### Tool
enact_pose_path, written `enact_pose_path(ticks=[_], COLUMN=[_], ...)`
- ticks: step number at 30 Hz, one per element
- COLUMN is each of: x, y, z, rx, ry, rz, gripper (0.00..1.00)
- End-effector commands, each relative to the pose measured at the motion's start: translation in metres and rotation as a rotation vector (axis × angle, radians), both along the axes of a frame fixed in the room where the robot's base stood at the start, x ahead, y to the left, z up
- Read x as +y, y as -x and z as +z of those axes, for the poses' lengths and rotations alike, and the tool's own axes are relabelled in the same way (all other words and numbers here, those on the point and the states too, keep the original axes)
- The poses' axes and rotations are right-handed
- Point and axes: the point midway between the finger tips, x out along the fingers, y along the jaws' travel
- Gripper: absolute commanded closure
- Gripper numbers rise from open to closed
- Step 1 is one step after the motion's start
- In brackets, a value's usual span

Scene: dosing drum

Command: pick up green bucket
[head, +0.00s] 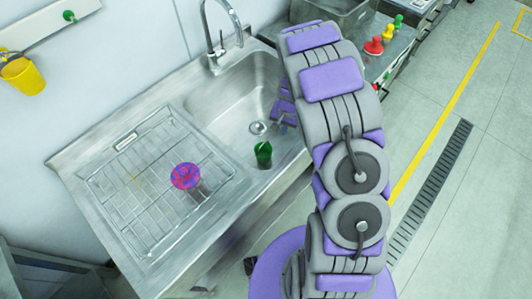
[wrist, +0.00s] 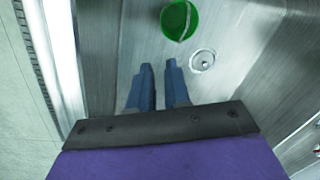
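The green bucket (head: 263,153) is in the sink basin (head: 240,92), near its front wall and close to the drain. In the head view my gripper is mostly hidden behind my arm.
The drain (wrist: 202,60) is right of the fingers. A tap (head: 222,45) stands behind the basin. A wire rack (head: 140,190) with a red-purple round item (head: 186,176) is to the left. A yellow bucket (head: 22,75) hangs on the wall. Red, yellow and green items stand at the back right.

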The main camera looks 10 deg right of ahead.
Motion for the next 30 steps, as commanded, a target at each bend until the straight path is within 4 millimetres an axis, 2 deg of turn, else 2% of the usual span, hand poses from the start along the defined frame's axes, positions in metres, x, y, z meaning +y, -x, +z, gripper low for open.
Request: enact_pose_path(ticks=[7,18,21,30], x=[0.012,0.01,0.013,0.022], y=[-0.003,-0.008,-0.009,-0.007], z=[-0.037,-0.107,-0.119,-0.133], rx=[0.003,0.001,0.0,0.001], ry=[0.009,-0.003,-0.002,0.007], rz=[0.002,-0.001,-0.002,0.001], gripper=[0.83,0.83,0.83,0.83])
